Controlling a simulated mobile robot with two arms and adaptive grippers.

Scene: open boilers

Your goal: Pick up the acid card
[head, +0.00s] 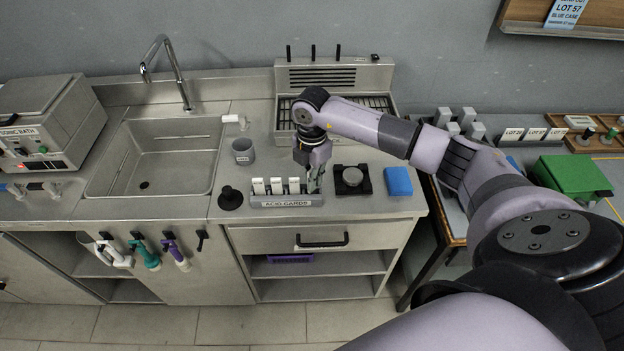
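A grey rack labelled "ACID CARDS" (286,203) stands near the front edge of the steel counter. White-topped acid cards (276,186) stand upright in it in a row. My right gripper (315,184) points down at the right end of the rack, beside the rightmost visible card. Its fingertips are small and dark here, and I cannot tell whether they are apart or closed on a card. Whatever is between or behind the fingers is hidden. My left gripper is not in view.
Left of the rack are a black round stand (230,198) and a grey cup (243,151). Right of it are a black-based round device (352,179) and a blue block (398,181). A sink (165,165) lies left. A vented unit (332,78) stands behind.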

